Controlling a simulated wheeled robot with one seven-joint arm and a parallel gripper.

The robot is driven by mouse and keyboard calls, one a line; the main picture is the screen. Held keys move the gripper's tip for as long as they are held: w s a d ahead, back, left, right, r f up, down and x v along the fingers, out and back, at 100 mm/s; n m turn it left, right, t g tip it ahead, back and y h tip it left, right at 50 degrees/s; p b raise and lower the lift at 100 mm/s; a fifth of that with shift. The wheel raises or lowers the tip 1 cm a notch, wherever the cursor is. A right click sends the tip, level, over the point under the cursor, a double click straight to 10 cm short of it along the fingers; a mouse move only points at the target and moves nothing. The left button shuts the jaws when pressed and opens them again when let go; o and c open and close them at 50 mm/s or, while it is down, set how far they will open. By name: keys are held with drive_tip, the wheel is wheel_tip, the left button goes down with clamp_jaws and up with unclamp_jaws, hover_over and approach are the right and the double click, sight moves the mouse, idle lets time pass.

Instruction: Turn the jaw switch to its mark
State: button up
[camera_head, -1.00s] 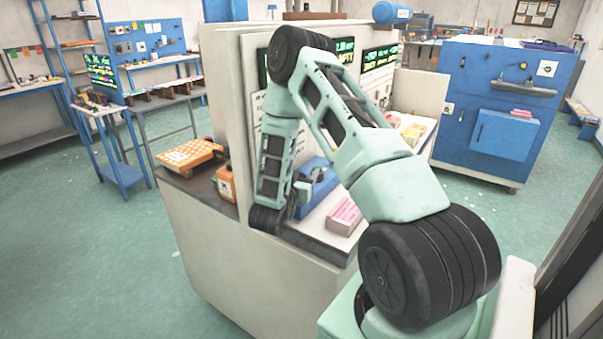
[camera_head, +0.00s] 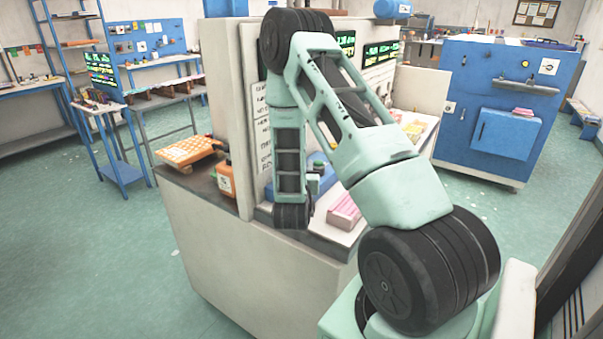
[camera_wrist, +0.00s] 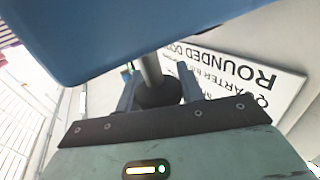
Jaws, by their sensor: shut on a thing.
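In the wrist view my gripper (camera_wrist: 158,96) has its two dark fingers on either side of a dark round knob (camera_wrist: 157,90), shut on it. A grey shaft (camera_wrist: 150,68) runs from the knob up to a large blue body (camera_wrist: 120,30). The knob looks like the jaw switch; its mark cannot be made out. In the head view part of a blue device (camera_head: 327,176) shows on the bench behind my arm. My arm hides the fingers and knob there.
On the bench (camera_head: 330,235), a pink block (camera_head: 344,209) is right of my wrist.

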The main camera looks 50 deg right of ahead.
drive_tip(key=n+t+y+b, duration=0.1)
drive_tip(key=t+y, duration=0.1)
drive_tip(key=n+t+y+b, duration=0.3)
drive_tip(key=n+y+b, duration=0.1)
drive_tip(key=shift+w+a+f+t, duration=0.2)
drive_tip(key=shift+a+t, duration=0.05)
drive_tip(key=shift+t, duration=0.15)
drive_tip(key=shift+w+a+r+n+t+y+b, duration=0.15)
drive_tip(key=shift+n+t+y+b, duration=0.35)
drive_tip(key=shift+n+y, duration=0.55)
drive_tip(key=shift+a+f+n+t+y+b, duration=0.15)
drive_tip(key=shift+n+t+y+b, duration=0.35)
drive_tip(key=shift+y, duration=0.95)
drive_tip(key=shift+r+n+y, duration=0.15)
drive_tip(key=shift+n+y, duration=0.15)
drive_tip(key=shift+n, duration=0.05)
drive_tip(key=o, duration=1)
drive_tip(key=shift+r, duration=0.1)
wheel_tip(320, 180, up, 10)
drive_tip(key=shift+f, duration=0.1)
drive_tip(key=shift+c, duration=0.2)
